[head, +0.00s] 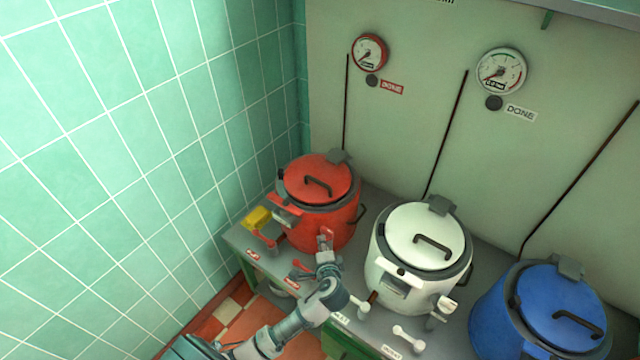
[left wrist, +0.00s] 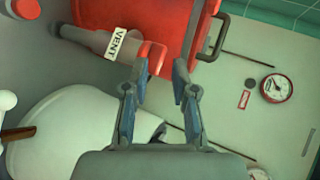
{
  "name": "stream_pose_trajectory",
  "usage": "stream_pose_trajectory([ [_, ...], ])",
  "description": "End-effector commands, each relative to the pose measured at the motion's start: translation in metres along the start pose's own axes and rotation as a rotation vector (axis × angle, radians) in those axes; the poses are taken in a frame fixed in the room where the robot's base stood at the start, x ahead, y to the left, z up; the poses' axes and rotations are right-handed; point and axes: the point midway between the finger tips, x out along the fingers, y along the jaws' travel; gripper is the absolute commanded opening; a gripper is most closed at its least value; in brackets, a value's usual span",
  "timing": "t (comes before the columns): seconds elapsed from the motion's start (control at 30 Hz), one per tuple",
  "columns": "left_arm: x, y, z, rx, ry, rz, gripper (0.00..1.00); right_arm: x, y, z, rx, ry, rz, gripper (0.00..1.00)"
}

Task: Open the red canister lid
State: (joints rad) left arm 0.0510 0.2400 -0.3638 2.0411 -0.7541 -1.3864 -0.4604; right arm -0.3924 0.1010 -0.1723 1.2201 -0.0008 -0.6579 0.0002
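The red canister (head: 330,229) stands on the counter, with its red lid (head: 330,172) and dark handle (head: 318,186) lying flat on top; the lid looks closed. My left gripper (head: 326,243) is at the canister's front right side, below the lid. In the left wrist view my left gripper (left wrist: 160,75) has its two fingers apart. The red end of a vent lever (left wrist: 153,56), beside a "VENT" label (left wrist: 119,43), lies at the fingertips, nearer the left finger; whether they touch I cannot tell. The red canister (left wrist: 175,20) fills the top there. My right gripper is not in view.
A white canister (head: 388,272) stands close to the right of my left gripper, and a blue canister (head: 490,318) beyond it. Several small levers line the counter's (head: 240,240) front. A yellow object (head: 257,217) lies left of the red canister. A tiled wall (head: 110,150) bounds the left.

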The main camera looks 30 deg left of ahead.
Motion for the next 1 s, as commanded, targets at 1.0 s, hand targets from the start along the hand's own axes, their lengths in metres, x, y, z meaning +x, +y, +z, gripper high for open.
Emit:
stream_pose_trajectory([
  [1.0, 0.163, -0.128, -0.029, 0.206, -0.043, -0.292, 0.27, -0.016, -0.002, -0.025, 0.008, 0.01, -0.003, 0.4],
])
